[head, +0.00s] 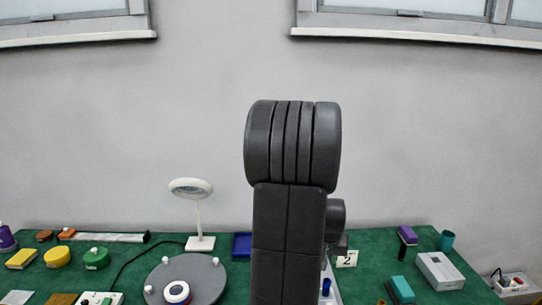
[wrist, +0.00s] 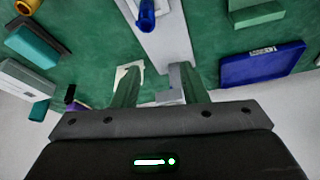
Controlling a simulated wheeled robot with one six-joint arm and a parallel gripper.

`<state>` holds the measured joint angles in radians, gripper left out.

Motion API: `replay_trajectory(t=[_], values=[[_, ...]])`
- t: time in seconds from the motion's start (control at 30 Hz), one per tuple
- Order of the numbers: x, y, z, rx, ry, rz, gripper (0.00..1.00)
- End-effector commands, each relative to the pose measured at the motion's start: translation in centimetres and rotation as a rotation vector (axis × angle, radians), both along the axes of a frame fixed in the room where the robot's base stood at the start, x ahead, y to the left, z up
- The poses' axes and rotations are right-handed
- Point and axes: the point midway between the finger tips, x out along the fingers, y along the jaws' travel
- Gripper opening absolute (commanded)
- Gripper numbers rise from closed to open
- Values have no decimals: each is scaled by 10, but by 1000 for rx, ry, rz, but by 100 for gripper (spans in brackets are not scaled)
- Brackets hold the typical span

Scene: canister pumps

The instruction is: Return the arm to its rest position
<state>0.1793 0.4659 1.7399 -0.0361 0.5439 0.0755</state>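My dark grey arm stands upright in the middle of the head view and hides part of the bench behind it. My gripper (wrist: 160,80) shows in the wrist view with its two fingers apart and nothing seen held between them. A pale board (wrist: 170,42) with a blue cylinder (wrist: 147,15) on it lies beyond the fingers. The blue cylinder also shows in the head view (head: 326,287), just right of my arm. The gripper's fingers are hidden or too small to make out in the head view.
The green bench (head: 375,262) holds a grey round plate (head: 205,280), a white magnifier lamp (head: 200,243), a blue tray (wrist: 262,68), a number 2 card (head: 346,259) and a grey box (head: 440,271). Yellow (head: 57,257) and green (head: 96,259) items stand left. Open air surrounds the upper arm.

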Motion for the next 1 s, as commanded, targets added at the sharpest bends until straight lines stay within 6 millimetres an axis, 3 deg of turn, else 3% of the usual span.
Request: replay_trajectory(t=[0.23, 0.67, 1.0], values=[[-6, 1, 14, 0, 0, 0, 39], [-7, 3, 15, 1, 4, 3, 39], [-35, 31, 4, 14, 94, 67, 39]])
